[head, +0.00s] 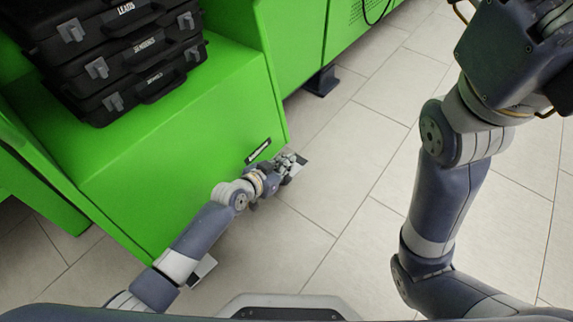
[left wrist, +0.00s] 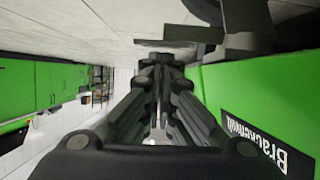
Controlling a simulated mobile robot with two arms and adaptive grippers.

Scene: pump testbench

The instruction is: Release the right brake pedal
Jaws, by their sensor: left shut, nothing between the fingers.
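My left gripper (head: 290,162) is low beside the green cart's right front corner, and its fingers are shut with nothing between them. In the left wrist view the closed fingers (left wrist: 160,62) point towards a dark caster with a flat grey pedal (left wrist: 168,43) sticking out to the left. The pedal is just beyond the fingertips; I cannot tell if they touch. In the head view a grey plate (head: 298,171), seemingly this pedal, is partly hidden by the gripper. My right gripper is out of the picture; only its arm shows.
The green cart (head: 160,150) carries stacked black cases (head: 120,50). A black label (head: 258,151) is on its lower right side. Another grey plate (head: 203,268) is near the floor at its lower corner. Tiled floor (head: 345,200) is clear to the right. Green benches (head: 296,40) stand behind.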

